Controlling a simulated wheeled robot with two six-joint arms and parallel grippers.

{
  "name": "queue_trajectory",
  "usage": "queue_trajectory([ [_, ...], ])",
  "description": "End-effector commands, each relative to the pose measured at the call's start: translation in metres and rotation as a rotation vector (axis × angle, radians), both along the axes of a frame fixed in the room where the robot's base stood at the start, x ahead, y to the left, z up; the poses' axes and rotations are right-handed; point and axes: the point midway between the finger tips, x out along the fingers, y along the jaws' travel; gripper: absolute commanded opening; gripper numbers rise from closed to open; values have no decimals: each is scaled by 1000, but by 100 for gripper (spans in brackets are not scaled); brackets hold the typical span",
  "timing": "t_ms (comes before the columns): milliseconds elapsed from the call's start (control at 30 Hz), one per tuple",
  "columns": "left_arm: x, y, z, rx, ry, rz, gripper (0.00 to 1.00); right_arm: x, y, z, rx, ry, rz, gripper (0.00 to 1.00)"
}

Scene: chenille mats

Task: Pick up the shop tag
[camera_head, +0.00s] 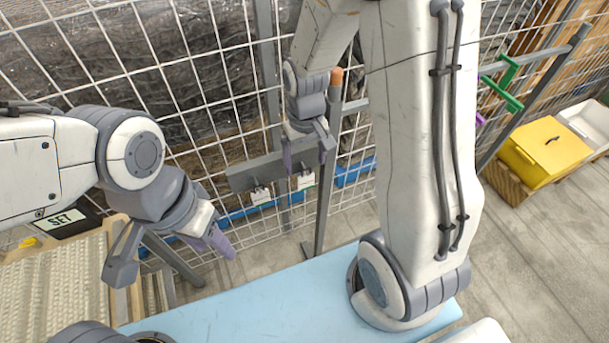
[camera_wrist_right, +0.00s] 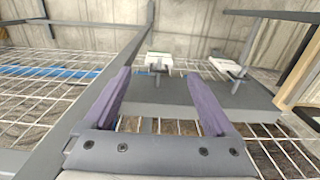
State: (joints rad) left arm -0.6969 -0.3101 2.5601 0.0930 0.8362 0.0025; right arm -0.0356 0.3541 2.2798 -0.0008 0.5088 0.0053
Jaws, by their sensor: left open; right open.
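Two small white tag-like pieces, a left one (camera_head: 260,196) and a right one (camera_head: 305,180), hang at the lower edge of a grey bar by the wire fence. In the right wrist view, one white piece (camera_wrist_right: 158,60) appears between the fingertips, beyond them, and the other (camera_wrist_right: 228,67) further right. I cannot tell which is the shop tag. My right gripper (camera_head: 306,158) is open and empty, in front of the grey bar (camera_head: 240,176). It also shows in the right wrist view (camera_wrist_right: 160,90). My left gripper (camera_head: 172,256) is open and empty at the left.
A dark sign reading SET (camera_head: 62,222) stands by a wood-framed woven mat (camera_head: 50,285) at the left. A wire fence (camera_head: 220,70) and grey posts stand close behind the grippers. A yellow box (camera_head: 545,150) sits at the right. A light blue surface (camera_head: 250,312) lies below.

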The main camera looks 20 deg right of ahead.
Motion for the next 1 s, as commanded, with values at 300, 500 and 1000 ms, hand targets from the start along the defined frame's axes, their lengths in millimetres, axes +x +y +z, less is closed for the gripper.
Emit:
queue_trajectory([
  [300, 0, 0, 8, 0, 0, 0, 50, -1, 0, -25, 0, 4, 3, 90],
  [500, 0, 0, 17, 0, 0, 0, 50, -1, -1, -52, 0, 5, 4, 90],
  [1000, 0, 0, 18, 0, 0, -1, 50, 0, -1, -66, 0, -2, 3, 59],
])
